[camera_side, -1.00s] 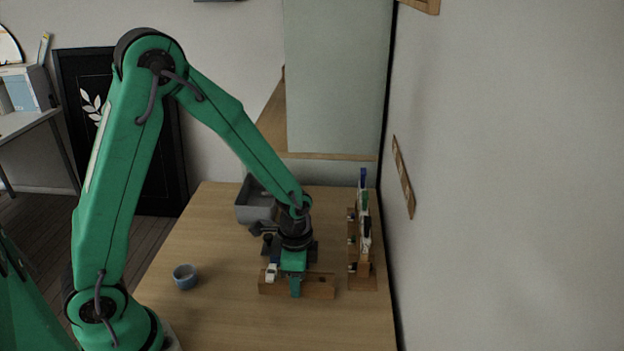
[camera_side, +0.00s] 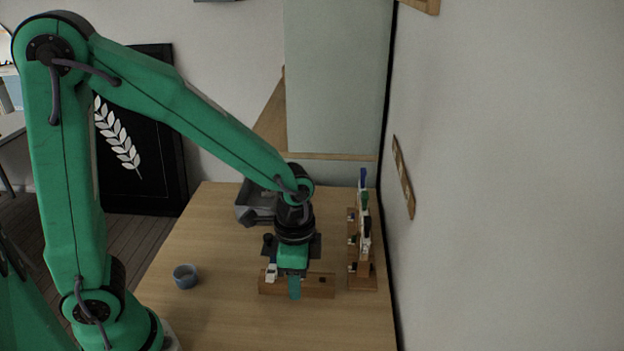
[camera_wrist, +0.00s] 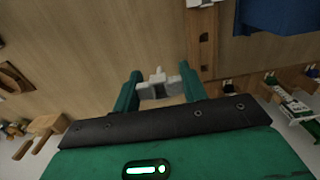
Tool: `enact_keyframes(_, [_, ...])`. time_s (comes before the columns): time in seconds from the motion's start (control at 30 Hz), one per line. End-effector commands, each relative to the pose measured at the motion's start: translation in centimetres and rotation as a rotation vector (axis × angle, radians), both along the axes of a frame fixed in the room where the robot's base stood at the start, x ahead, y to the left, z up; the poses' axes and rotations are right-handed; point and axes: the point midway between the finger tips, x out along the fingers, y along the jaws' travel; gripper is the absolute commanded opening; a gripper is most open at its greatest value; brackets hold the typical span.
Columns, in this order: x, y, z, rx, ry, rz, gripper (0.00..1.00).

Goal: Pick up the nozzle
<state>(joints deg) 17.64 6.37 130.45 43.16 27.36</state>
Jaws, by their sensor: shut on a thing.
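In the wrist view, the nozzle (camera_wrist: 157,76) is a small white piece with a narrow tip. It sits between the two green fingers of my gripper (camera_wrist: 160,89), which are shut on it. In the side view my gripper (camera_side: 294,290) points down at the front of a low wooden block (camera_side: 318,287). The nozzle cannot be made out there. I cannot tell from these views whether it is clear of the surface below.
A small white piece (camera_side: 271,272) stands at the block's left end. A wooden rack (camera_side: 363,276) with upright coloured items stands close on the right, near the wall. A blue cup (camera_side: 185,277) is at left and a grey bin (camera_side: 246,207) behind. The front table is clear.

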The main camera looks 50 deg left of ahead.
Motion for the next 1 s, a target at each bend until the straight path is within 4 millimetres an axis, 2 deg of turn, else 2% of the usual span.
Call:
enact_keyframes(0.1, [-1.0,-1.4,1.0,-0.001,-0.002,-0.005,0.21])
enact_keyframes(0.33, [-2.2,-3.0,2.2,-0.001,-0.001,-0.002,0.21])
enact_keyframes(1.0, [-2.6,-3.5,2.6,0.0,0.0,0.001,0.21])
